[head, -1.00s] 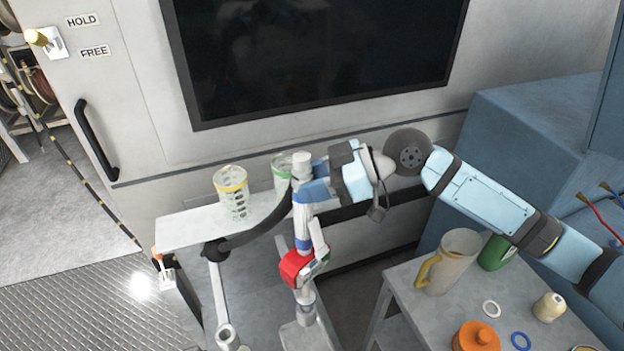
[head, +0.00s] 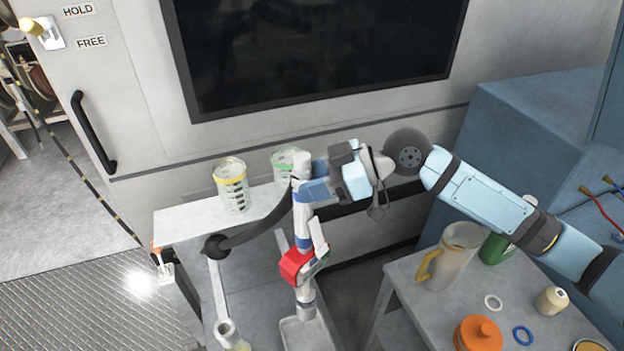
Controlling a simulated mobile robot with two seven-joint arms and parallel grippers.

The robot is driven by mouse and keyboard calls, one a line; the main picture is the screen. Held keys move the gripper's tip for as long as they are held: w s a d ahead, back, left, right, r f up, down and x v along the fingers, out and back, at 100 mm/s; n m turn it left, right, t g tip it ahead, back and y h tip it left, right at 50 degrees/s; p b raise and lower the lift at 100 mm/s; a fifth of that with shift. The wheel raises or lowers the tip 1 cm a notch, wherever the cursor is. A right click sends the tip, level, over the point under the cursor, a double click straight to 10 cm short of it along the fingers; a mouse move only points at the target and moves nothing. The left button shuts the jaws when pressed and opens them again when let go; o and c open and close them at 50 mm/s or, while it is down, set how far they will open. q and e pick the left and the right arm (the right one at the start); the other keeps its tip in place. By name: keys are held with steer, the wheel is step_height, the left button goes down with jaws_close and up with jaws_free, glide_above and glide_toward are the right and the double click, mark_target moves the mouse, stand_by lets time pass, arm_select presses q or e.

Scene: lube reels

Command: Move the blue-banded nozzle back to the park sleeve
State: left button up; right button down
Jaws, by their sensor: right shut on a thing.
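The blue-banded nozzle (head: 304,243) stands roughly upright in the middle, with a pale body, a blue band and a red block with a green-edged display below the band. My right gripper (head: 312,190) reaches in from the right and is shut on its upper part, covering some of it. A dark hose (head: 262,229) curves from near the nozzle's top to a round black joint at the left. The nozzle's lower end is over a narrow grey tray (head: 322,336); I cannot tell whether they touch. I cannot identify the park sleeve for sure. My left gripper is not in view.
Yellow-rimmed (head: 231,186) and green-rimmed (head: 285,164) clear jars stand on a pale shelf (head: 180,224) behind the nozzle. A pale open-ended tube (head: 226,330) stands front left. The right table (head: 400,290) holds a jug (head: 452,257), an orange container (head: 478,334) and rings.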

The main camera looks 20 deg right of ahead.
steer(key=shift+f+b, duration=1.05)
steer(key=shift+f, duration=0.4)
steer(key=shift+s+f, duration=0.1)
steer(key=shift+f, duration=0.15)
steer(key=c, duration=0.6)
jaws_free()
steer(key=shift+f, duration=0.15)
steer(key=shift+c, duration=0.2)
steer(key=b+v, duration=0.3)
steer(key=v, duration=1.1)
steer(key=shift+b, duration=0.3)
steer(key=shift+a, duration=0.1)
